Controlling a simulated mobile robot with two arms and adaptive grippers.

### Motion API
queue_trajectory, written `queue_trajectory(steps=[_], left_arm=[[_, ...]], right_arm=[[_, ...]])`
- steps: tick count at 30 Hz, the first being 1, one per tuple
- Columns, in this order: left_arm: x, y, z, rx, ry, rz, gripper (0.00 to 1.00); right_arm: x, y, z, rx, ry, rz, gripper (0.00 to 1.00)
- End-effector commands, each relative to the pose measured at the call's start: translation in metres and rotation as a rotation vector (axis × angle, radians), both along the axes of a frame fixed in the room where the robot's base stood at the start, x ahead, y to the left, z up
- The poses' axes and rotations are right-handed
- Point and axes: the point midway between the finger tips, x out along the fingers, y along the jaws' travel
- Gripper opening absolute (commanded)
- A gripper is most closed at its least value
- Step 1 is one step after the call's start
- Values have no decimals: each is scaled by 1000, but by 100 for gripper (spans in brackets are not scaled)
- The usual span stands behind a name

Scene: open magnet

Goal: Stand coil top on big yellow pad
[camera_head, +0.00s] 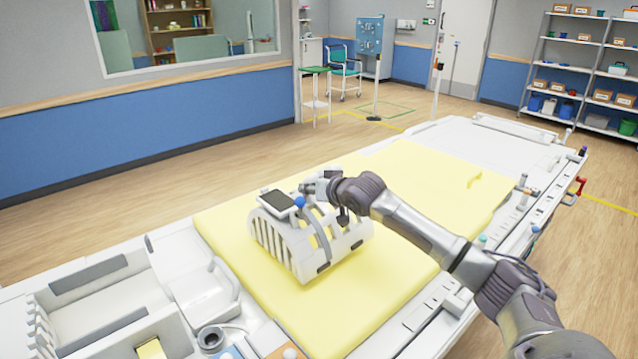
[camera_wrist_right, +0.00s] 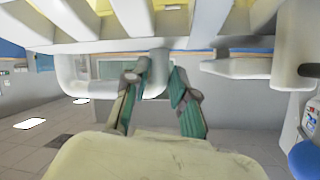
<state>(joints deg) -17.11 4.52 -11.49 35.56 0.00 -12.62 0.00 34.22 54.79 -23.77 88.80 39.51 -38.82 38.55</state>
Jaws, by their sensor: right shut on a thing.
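The coil top (camera_head: 295,245) is a white, ribbed, arched shell with a dark panel on its upper left. It is over the left half of the big yellow pad (camera_head: 420,185), upright with its arch upward. Its lower edge looks at the pad's surface; I cannot tell if it bears fully on it. My right gripper (camera_head: 318,186) is at the coil top's upper far side. In the right wrist view, its teal-padded fingers (camera_wrist_right: 158,82) are shut on a white bar of the coil top (camera_wrist_right: 90,30). My left gripper is out of view.
The pad lies on a long white table (camera_head: 500,160). At the near left is a white tray-like compartment (camera_head: 110,300). Bare pad extends to the right of the coil top, beneath my right arm. Shelves (camera_head: 580,75) and a chair (camera_head: 343,70) stand far back.

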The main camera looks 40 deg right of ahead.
Motion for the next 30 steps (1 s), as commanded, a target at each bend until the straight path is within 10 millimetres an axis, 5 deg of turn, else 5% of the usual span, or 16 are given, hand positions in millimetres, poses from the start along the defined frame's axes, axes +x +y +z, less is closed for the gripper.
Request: queue_trajectory(steps=[9, 16, 17, 21, 30], left_arm=[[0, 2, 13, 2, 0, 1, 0], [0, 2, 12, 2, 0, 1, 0], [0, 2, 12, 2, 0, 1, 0], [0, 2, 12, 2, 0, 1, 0], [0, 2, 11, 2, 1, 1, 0]], right_arm=[[0, 0, -31, 1, -6, 1, 0], [0, 0, -34, 0, -5, 2, 0], [-2, 0, -40, -1, 7, 0, 27], [-2, 0, -40, 1, 7, 1, 51], [-2, 0, -39, 0, 5, 0, 51]])
